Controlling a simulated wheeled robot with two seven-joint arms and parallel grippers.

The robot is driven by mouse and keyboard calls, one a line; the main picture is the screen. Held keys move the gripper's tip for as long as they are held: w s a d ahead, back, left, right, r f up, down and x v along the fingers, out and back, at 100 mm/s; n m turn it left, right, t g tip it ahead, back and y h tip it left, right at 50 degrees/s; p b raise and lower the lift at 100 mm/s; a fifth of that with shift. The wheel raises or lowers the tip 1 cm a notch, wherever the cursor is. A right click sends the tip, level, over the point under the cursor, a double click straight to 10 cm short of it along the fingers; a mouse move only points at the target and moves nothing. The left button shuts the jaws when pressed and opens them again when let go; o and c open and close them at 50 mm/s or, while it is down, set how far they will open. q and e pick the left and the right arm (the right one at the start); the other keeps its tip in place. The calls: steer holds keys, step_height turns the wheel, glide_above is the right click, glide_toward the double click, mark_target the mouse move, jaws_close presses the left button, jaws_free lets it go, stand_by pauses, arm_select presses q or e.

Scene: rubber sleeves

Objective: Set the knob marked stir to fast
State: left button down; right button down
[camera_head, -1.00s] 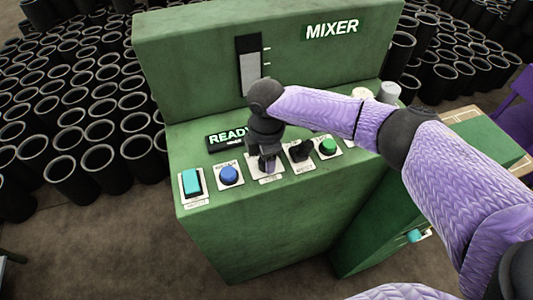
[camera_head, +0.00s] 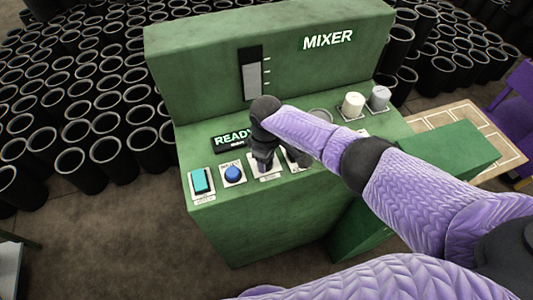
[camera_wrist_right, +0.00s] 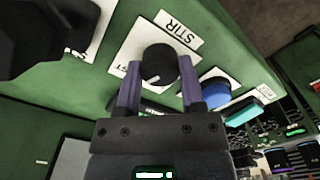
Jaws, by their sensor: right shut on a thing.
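The stir knob (camera_wrist_right: 159,64) is a round black knob on a white plate labelled STIR in the right wrist view. My right gripper (camera_wrist_right: 157,82) is shut on the knob, with one purple finger on each side of it. Part of the plate's lettering is hidden by the fingers, and I cannot tell the knob's setting. In the head view my right gripper (camera_head: 266,163) points down at the green MIXER panel (camera_head: 205,135) and hides most of the knob. My left gripper is not in view.
A teal switch (camera_head: 201,181) and a blue button (camera_head: 233,173) sit left of my right gripper. Another dark control is partly hidden by my arm. Many black sleeves (camera_head: 87,171) surround the machine.

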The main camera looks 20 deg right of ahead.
steer(key=shift+m, duration=0.7)
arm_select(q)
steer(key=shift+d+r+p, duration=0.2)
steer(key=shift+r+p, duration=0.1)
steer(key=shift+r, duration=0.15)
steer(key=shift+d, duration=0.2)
arm_select(e)
steer(key=shift+m, duration=0.3)
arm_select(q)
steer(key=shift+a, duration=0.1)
arm_select(e)
steer(key=shift+c, duration=2.1)
jaws_free()
steer(key=shift+o, duration=1.1)
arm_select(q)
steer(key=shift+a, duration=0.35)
